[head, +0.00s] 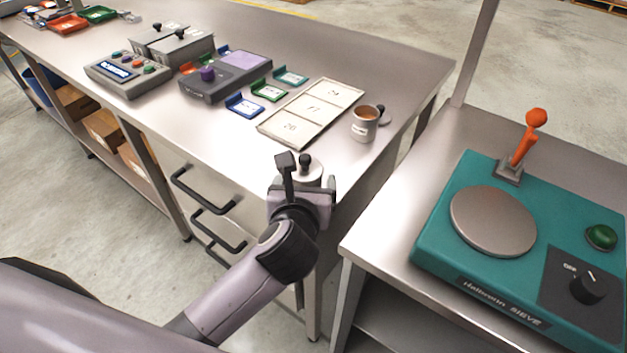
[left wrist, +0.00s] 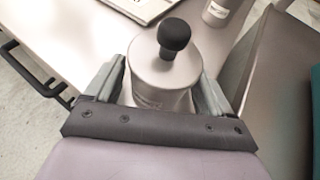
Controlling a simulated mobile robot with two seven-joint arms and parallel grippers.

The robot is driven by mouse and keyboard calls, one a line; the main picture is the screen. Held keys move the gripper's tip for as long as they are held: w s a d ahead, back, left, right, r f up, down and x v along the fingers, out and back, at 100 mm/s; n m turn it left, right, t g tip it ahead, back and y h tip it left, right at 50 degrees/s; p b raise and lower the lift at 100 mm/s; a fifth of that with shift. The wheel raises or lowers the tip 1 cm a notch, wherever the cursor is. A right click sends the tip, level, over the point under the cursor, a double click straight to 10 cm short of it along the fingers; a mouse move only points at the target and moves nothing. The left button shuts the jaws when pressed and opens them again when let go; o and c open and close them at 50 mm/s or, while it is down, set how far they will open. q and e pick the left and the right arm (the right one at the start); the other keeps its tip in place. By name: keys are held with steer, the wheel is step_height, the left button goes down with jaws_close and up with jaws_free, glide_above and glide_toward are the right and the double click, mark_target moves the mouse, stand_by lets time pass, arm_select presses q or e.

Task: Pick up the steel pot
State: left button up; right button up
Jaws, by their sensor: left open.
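The steel pot (head: 308,172) is a small lidded cylinder with a black knob, standing upright near the front corner of the steel bench. My left gripper (head: 303,188) is at the pot, partly hiding it in the head view. In the left wrist view the pot (left wrist: 165,72) stands between the two open fingers (left wrist: 160,92), one on each side. Its lower part is hidden by the gripper body, and I cannot tell whether the fingers touch it. My right gripper is not in view.
A labelled steel cup (head: 364,125) with brown contents stands behind the pot, a knobbed lid beside it. A numbered board (head: 312,112) lies to its left. A teal sieve machine (head: 450,225) with an orange lever is on the right table, across a gap. Drawer handles (head: 205,190) protrude below the bench.

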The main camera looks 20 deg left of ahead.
arm_select(q)
steer(key=shift+w+a+f, duration=0.1)
steer(key=shift+w+f, duration=0.05)
steer(key=shift+w, duration=0.35)
steer(key=shift+s, duration=0.1)
steer(key=c, duration=1.3)
